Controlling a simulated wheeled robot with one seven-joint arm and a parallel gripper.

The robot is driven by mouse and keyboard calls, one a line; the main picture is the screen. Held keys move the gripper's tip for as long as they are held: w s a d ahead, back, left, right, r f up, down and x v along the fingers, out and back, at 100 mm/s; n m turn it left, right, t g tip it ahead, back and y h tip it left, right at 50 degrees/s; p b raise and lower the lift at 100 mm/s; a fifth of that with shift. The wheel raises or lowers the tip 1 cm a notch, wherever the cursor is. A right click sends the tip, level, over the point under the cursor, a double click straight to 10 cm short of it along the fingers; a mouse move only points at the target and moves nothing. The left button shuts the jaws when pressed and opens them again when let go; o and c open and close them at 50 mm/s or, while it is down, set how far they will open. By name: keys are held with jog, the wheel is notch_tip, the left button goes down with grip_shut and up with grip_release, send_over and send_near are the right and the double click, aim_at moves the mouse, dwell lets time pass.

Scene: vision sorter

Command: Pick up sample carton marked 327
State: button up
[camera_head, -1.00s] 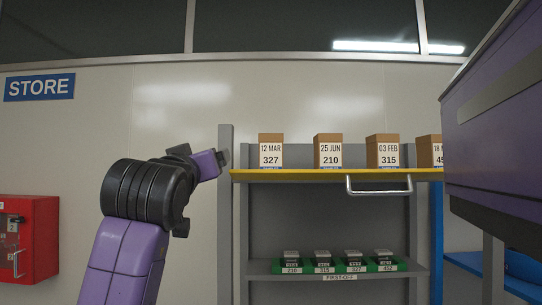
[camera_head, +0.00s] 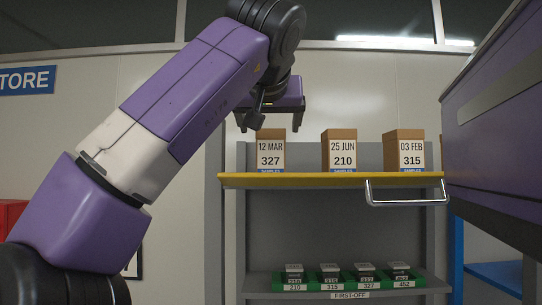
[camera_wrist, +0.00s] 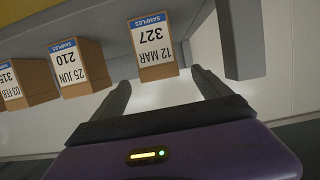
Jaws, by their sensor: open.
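The sample carton marked 327 (camera_head: 270,152) is a brown box with a white label reading 12 MAR. It stands upright at the left end of the yellow-edged top shelf (camera_head: 330,181). My gripper (camera_head: 270,126) is just above that carton in the head view, pointing down, open and empty. In the wrist view the 327 carton (camera_wrist: 153,48) appears upside down, beyond and between the two open fingers (camera_wrist: 163,90). The fingers do not appear to touch it.
To its right stand carton 210 (camera_head: 343,152) and carton 315 (camera_head: 404,151), with gaps between. A metal handle (camera_head: 406,202) juts from the shelf front. A lower shelf holds small items in a green rack (camera_head: 347,286). A purple cabinet (camera_head: 495,120) is at the right.

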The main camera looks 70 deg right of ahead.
aim_at(271, 136)
jog(key=shift+w+d, duration=0.1)
jog(key=shift+d, duration=0.55)
jog(key=p+x, duration=0.1)
jog(key=x, duration=0.1)
jog(key=p+x, duration=0.1)
jog(key=x, duration=0.1)
jog(key=p+x, duration=0.1)
jog(key=x, duration=0.1)
jog(key=shift+w+d+r, duration=0.2)
jog(key=shift+w+d, duration=0.1)
jog(key=shift+d, duration=0.1)
jog(key=shift+w+d+f, duration=0.1)
jog(key=shift+d+f, duration=0.05)
jog(key=shift+d, duration=0.1)
jog(key=shift+c, duration=0.5)
grip_shut()
